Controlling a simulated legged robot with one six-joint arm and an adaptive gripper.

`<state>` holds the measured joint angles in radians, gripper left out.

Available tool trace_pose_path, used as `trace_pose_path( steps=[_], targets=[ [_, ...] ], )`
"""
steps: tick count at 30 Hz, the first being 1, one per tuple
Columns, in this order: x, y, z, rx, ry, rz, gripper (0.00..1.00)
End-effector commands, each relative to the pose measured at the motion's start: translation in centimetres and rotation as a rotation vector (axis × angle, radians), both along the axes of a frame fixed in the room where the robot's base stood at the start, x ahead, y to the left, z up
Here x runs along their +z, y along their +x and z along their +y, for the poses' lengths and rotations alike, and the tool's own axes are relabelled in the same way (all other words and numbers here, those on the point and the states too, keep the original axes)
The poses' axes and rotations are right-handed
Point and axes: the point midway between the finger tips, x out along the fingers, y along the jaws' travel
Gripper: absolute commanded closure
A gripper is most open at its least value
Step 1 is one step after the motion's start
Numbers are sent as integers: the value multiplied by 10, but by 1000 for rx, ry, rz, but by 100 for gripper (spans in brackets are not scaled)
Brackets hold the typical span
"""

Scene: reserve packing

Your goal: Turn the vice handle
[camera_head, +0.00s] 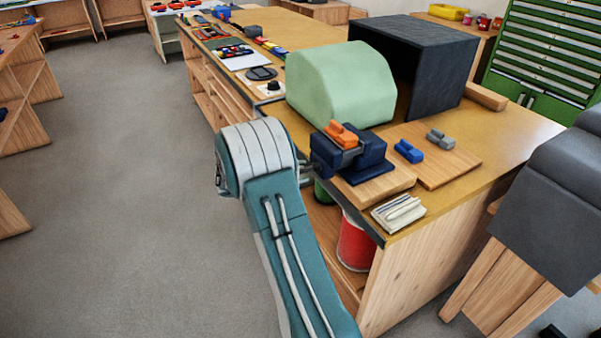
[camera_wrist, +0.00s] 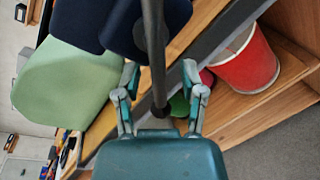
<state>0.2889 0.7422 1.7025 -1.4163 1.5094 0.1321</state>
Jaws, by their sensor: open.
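The dark blue vice (camera_head: 369,154) stands on a wooden block at the near edge of the workbench, with an orange block (camera_head: 341,135) at its jaws. In the wrist view its dark blue body (camera_wrist: 115,25) is at the top. The vice handle, a dark grey bar (camera_wrist: 153,50), runs down the middle of that view to a rounded end. My gripper (camera_wrist: 160,68) is open, with one finger on each side of the bar. Neither finger visibly touches it. In the head view my arm hides most of the gripper and handle.
A pale green rounded block (camera_head: 340,85) and a dark open box (camera_head: 420,60) stand behind the vice. A red bucket (camera_head: 354,245) sits on the shelf below. The floor at left is clear.

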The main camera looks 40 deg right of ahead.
Motion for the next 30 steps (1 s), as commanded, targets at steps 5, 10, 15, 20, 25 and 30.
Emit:
trace_pose_path(
  steps=[5, 10, 15, 20, 25, 30],
  targets=[
    [3, 10, 24, 5, 0, -1, 48],
    [8, 24, 58, 5, 0, -1, 48],
    [12, 35, 88, 5, 0, -1, 48],
    [15, 42, 105, 3, 1, 0, 48],
    [16, 44, 110, 2, 0, 1, 48],
    [16, 43, 110, 2, 0, 1, 48]
  ],
)
